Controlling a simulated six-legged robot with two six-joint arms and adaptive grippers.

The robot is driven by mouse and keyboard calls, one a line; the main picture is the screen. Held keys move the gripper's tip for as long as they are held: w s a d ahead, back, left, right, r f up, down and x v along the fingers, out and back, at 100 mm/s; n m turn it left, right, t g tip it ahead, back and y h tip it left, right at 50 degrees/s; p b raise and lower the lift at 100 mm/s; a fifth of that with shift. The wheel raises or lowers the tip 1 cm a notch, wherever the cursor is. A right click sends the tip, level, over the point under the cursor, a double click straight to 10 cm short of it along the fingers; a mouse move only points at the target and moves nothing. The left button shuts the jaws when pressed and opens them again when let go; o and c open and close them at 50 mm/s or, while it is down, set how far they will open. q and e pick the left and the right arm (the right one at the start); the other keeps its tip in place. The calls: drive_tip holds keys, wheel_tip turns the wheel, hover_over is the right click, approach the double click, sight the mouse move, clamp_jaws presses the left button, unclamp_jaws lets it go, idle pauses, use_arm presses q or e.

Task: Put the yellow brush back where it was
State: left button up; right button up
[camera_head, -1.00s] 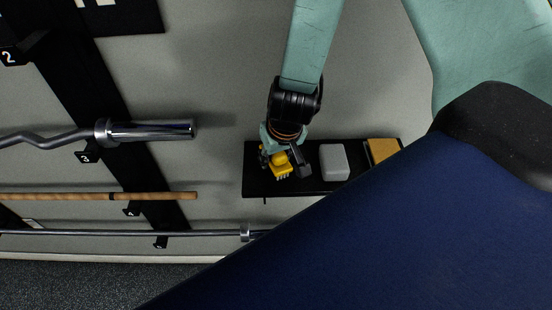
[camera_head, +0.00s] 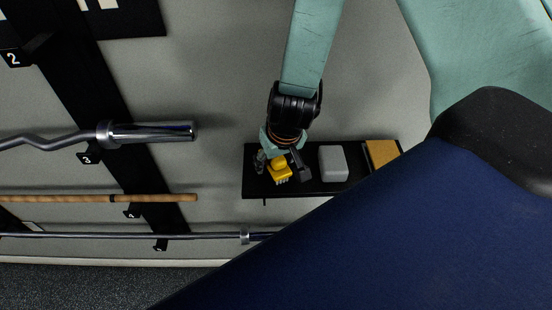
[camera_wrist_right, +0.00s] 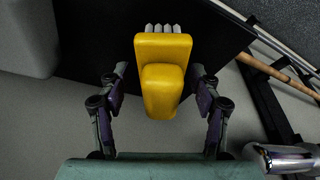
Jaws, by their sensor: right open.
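The yellow brush (camera_head: 281,172) is at the left part of a black shelf (camera_head: 308,184) on the wall, its pale bristles toward the bottom of the head view. In the right wrist view the brush (camera_wrist_right: 163,75) lies between the two fingers of my right gripper (camera_wrist_right: 162,88), with a gap on each side. The right gripper (camera_head: 280,168) is open around the brush in the head view. Whether the brush's underside rests fully on the shelf is hard to tell. My left gripper is not in view.
A light grey block (camera_head: 333,163) and a tan box (camera_head: 382,153) sit on the shelf, right of the brush. Barbells (camera_head: 150,131) and a wooden bar (camera_head: 90,198) hang on the rack at left. A large blue padded surface (camera_head: 400,230) covers the lower right.

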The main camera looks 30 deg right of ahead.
drive_tip(key=shift+r, duration=0.35)
drive_tip(key=p+v, duration=0.6)
drive_tip(key=v, duration=0.4)
drive_tip(key=shift+r, duration=0.25)
drive_tip(key=shift+s+r, duration=0.1)
drive_tip(key=shift+r, duration=0.25)
drive_tip(key=shift+d+r+p, duration=0.15)
drive_tip(key=shift+r+p, duration=0.05)
drive_tip(key=shift+p, duration=0.2)
drive_tip(key=s+a+f+g, duration=0.1)
drive_tip(key=s+f, duration=0.7)
drive_tip(key=s, duration=0.2)
drive_tip(key=s+a+f+n+g, duration=0.1)
drive_tip(key=s+a+f+g, duration=0.1)
drive_tip(key=s+f, duration=0.6)
drive_tip(key=s, duration=0.3)
drive_tip(key=shift+s+a+f+y, duration=0.3)
drive_tip(key=shift+s+f+y, duration=0.05)
drive_tip(key=shift+f+y, duration=0.05)
